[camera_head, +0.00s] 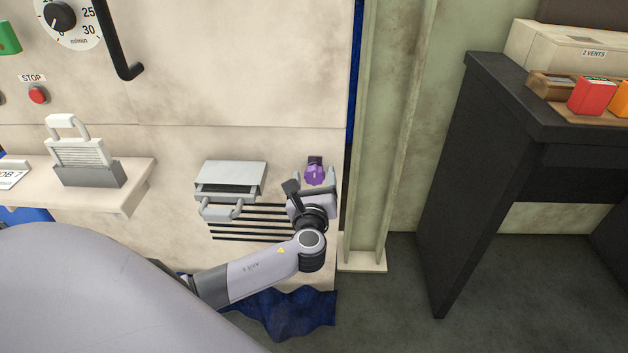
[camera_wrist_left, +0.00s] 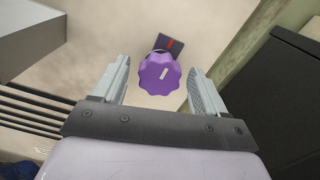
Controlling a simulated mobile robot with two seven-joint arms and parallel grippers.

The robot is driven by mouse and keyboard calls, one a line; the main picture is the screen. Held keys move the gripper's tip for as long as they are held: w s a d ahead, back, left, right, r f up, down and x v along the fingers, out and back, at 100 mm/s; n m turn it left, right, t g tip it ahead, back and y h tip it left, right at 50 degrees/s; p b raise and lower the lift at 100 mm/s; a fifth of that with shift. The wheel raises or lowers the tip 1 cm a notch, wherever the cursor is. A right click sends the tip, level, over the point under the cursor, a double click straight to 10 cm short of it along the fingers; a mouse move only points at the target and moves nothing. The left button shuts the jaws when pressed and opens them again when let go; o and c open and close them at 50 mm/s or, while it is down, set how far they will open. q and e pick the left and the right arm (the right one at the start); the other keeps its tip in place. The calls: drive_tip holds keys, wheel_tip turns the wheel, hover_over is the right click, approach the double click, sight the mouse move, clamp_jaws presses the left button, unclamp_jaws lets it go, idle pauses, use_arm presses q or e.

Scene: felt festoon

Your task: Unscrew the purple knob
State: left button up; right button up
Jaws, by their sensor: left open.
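The purple knob (camera_head: 316,173) is mounted on the lower right of the cream machine panel. In the left wrist view the knob (camera_wrist_left: 159,73) shows a scalloped rim and a white mark on its face. A dark plate with a red mark (camera_wrist_left: 169,44) sits just behind it. My left gripper (camera_head: 312,183) is in front of the knob. In the left wrist view its fingers (camera_wrist_left: 158,85) are open, one on each side of the knob, with a visible gap on both sides. My right gripper is not in view.
A grey drawer box (camera_head: 231,176) with a handle sticks out left of the knob, above dark vent slots (camera_head: 245,222). A cream post (camera_head: 388,130) stands to the right. A dark desk (camera_head: 480,130) is farther right. A shelf (camera_head: 130,190) juts out at left.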

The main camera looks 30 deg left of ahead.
use_arm(q)
drive_tip(key=shift+w+a, duration=0.25)
drive_tip(key=shift+w, duration=0.15)
drive_tip(key=c, duration=1)
drive_tip(key=shift+c, duration=0.2)
